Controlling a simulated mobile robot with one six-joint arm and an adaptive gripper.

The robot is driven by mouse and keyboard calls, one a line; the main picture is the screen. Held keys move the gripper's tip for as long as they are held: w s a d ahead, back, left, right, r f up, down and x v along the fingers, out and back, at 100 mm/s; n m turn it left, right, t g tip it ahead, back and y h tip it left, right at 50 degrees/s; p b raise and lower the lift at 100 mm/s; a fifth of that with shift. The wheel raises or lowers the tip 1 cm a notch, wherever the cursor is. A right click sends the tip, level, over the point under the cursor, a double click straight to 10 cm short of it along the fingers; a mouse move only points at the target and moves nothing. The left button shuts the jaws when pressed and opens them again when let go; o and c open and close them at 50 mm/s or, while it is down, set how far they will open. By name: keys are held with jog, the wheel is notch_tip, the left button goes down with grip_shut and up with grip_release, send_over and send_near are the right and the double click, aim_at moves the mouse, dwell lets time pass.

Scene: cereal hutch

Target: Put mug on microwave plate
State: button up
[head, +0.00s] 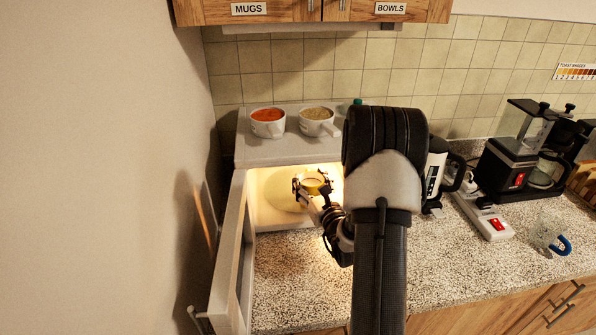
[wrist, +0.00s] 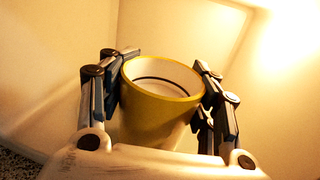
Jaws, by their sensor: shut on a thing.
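A yellow-rimmed mug (wrist: 160,112) is between the two fingers of my gripper (wrist: 165,90) in the wrist view, and the fingers are shut on it. The mug is upright or slightly tilted, with its open top showing. In the head view my gripper (head: 312,183) and the mug (head: 314,182) are inside the lit microwave (head: 285,155). The pale round microwave plate (head: 284,194) shows behind and to the left of the mug. I cannot tell whether the mug's base touches the plate. My arm hides the microwave's right side.
The microwave door (head: 231,250) stands open on the left. Two filled white cups, one orange (head: 268,122) and one brownish (head: 317,121), stand on top of the microwave. A power strip (head: 484,215), a coffee maker (head: 518,150) and a clear mug (head: 547,235) are on the right counter.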

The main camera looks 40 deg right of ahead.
jog(key=b+x, duration=0.1)
jog(key=x, duration=0.9)
jog(key=shift+s+f+b, duration=0.15)
jog(key=shift+f+b, duration=0.45)
jog(key=shift+f, duration=0.1)
jog(key=shift+f, duration=0.2)
jog(key=o, duration=1.6)
